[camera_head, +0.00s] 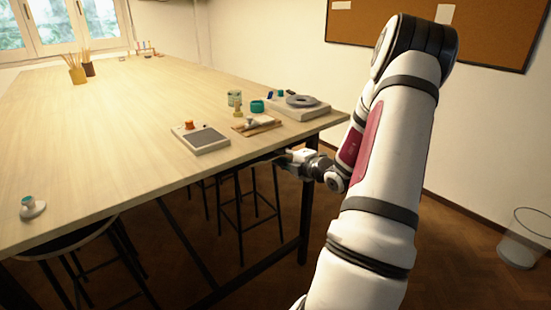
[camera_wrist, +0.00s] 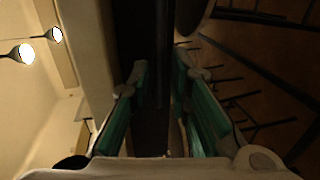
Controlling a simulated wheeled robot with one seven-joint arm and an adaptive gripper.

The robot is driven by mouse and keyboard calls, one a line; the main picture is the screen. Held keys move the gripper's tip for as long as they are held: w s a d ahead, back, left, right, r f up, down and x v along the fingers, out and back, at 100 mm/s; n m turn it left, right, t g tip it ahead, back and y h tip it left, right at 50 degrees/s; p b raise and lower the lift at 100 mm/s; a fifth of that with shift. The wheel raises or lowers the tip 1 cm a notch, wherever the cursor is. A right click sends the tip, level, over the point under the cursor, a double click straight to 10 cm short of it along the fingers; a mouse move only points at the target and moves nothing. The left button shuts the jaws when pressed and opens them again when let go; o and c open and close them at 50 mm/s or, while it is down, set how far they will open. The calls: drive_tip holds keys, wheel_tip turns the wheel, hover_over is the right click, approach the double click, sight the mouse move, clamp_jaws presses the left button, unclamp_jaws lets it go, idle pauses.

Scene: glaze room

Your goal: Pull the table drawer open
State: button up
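The long pale wooden table (camera_head: 110,130) fills the left and middle of the head view. No drawer front or handle can be clearly made out there. My gripper (camera_head: 286,158) is at the table's right-hand long edge, just below the top, and partly in shadow. In the wrist view my gripper (camera_wrist: 160,68) has its two green-padded fingers apart. A dark upright strip (camera_wrist: 142,30) lies ahead and between the fingers, beside the pale table edge (camera_wrist: 98,60). It is too dark to tell whether this is the drawer or its handle, or whether the fingers touch it.
Dark stools (camera_head: 75,240) stand under and beside the table. A small knobbed piece (camera_head: 32,207) is at the near left. A wire bin (camera_head: 523,240) stands at the right.

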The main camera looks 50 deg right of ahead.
drive_tip(key=shift+x, duration=1.35)
drive_tip(key=shift+c, duration=0.3)
clamp_jaws()
drive_tip(key=shift+s, duration=0.15)
